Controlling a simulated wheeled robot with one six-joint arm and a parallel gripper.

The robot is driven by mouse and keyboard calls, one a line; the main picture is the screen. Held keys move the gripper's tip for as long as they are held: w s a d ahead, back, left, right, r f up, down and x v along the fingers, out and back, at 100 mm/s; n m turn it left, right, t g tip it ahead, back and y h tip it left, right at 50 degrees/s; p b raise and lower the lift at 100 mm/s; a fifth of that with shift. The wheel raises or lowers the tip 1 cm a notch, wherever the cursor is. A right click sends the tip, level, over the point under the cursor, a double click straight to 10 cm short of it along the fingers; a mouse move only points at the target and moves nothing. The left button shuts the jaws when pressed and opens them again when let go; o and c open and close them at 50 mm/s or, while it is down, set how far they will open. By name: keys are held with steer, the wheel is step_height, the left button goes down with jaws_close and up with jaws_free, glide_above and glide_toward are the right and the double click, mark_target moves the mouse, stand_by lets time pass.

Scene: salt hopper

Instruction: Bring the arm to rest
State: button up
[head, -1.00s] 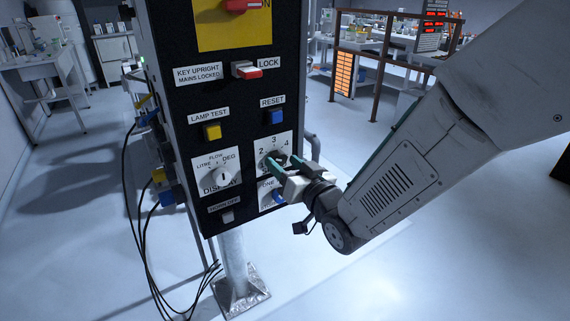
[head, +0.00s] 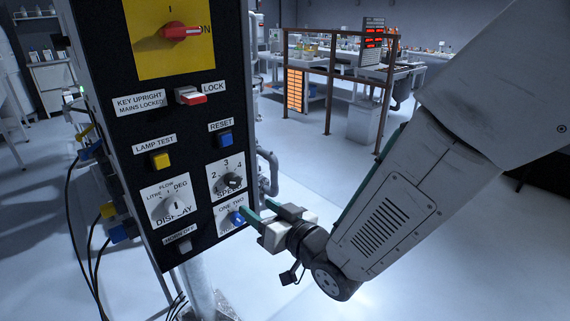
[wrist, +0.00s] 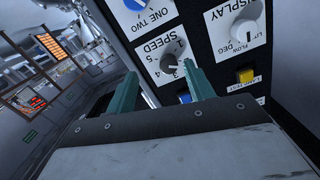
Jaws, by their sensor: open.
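My gripper (head: 258,215) is in front of the lower right of the black control panel (head: 130,122). Its two green fingers are spread apart with nothing between them. In the wrist view the fingers (wrist: 160,90) point at the panel, and the dark speed knob (wrist: 172,62) shows beyond them. In the head view the speed knob (head: 233,181) and the blue one-two knob (head: 236,218) are close to the fingertips. I cannot tell whether a fingertip touches the panel, but a gap seems to show.
The panel also carries a display knob (head: 176,206), a yellow lamp test button (head: 160,160), a blue reset button (head: 225,138), a red lock key (head: 190,96) and a red main switch (head: 181,31). Cables hang at its left. A railing (head: 331,80) stands behind.

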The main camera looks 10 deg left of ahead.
step_height(320, 180, down, 6)
steer(key=d+g+h, duration=0.2)
steer(key=h, duration=0.1)
steer(key=s+d+f+m+g+h, duration=0.1)
steer(key=s+d+g+h, duration=0.1)
steer(key=d+h, duration=0.3)
steer(key=s+d+f+g+h, duration=0.1)
steer(key=d+g+h, duration=0.1)
steer(key=d, duration=0.6)
steer(key=s+d+r+m+g+h, duration=0.1)
steer(key=s+d+r+m, duration=0.2)
steer(key=s+d+r, duration=0.5)
steer(key=s+d+r+m+g+h, duration=0.2)
steer(key=s+d+r, duration=0.5)
steer(key=d, duration=0.8)
steer(key=shift+s+r+m+g, duration=0.35)
steer(key=shift+s+m, duration=0.35)
steer(key=shift+s, duration=0.75)
